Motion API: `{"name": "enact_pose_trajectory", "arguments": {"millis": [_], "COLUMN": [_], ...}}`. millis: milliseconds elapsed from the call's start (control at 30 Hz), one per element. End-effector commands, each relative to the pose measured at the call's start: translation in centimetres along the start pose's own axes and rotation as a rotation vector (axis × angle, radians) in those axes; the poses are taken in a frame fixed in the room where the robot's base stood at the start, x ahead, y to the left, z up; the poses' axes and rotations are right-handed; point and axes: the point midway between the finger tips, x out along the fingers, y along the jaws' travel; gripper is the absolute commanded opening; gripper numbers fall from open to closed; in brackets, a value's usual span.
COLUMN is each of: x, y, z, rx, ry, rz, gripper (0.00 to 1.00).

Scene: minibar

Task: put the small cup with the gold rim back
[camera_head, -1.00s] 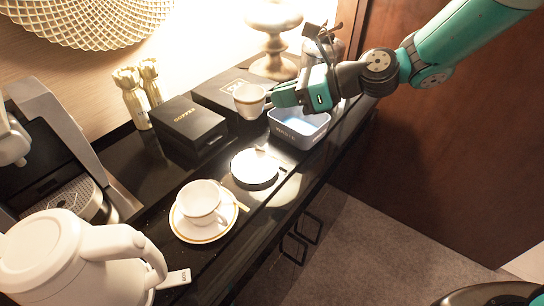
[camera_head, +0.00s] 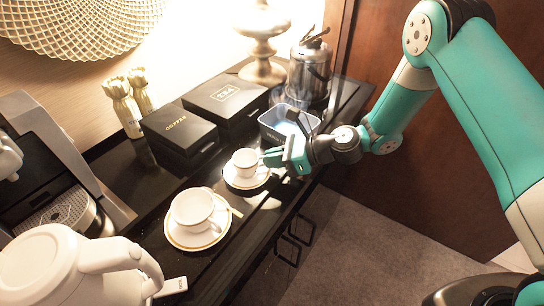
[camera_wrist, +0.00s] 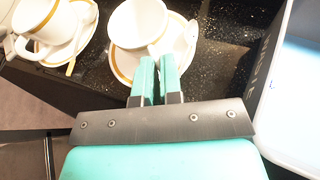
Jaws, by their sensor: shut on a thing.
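The small white cup with the gold rim (camera_head: 245,161) is at the small white saucer (camera_head: 233,182), upright and over its middle. My gripper (camera_head: 268,158) reaches in from the right and is shut on the cup's side nearest to it. In the wrist view the cup (camera_wrist: 135,22) is just beyond the closed fingers (camera_wrist: 157,72), with the gold-edged saucer (camera_wrist: 121,66) under it. I cannot tell whether the cup's base touches the saucer. The fingers hide the gripped part of the cup.
A larger white cup (camera_head: 191,208) stands on a gold-rimmed saucer (camera_head: 183,240) to the left, with a spoon beside it. A blue-grey bin (camera_head: 277,136) is close behind my gripper. Black boxes (camera_head: 180,136) stand behind. A white kettle (camera_head: 50,265) is at front left.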

Motion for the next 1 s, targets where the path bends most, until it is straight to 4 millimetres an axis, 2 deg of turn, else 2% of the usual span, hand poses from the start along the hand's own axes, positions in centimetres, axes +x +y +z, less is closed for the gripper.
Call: {"name": "enact_pose_trajectory", "arguments": {"millis": [200,333,700,833,1000], "x": [0.1,0.1,-0.4,-2.4,-6.3], "y": [0.0,0.0,-0.1,-0.2,-0.1], "z": [-0.3,-0.2,0.0,-0.1,-0.1], "rx": [0.001,0.000,0.002,0.003,0.003], "ry": [0.000,0.000,0.000,0.000,-0.001], "rz": [0.000,0.000,-0.001,-0.005,-0.005], "gripper": [0.00,0.32,0.32,0.32,0.32]}}
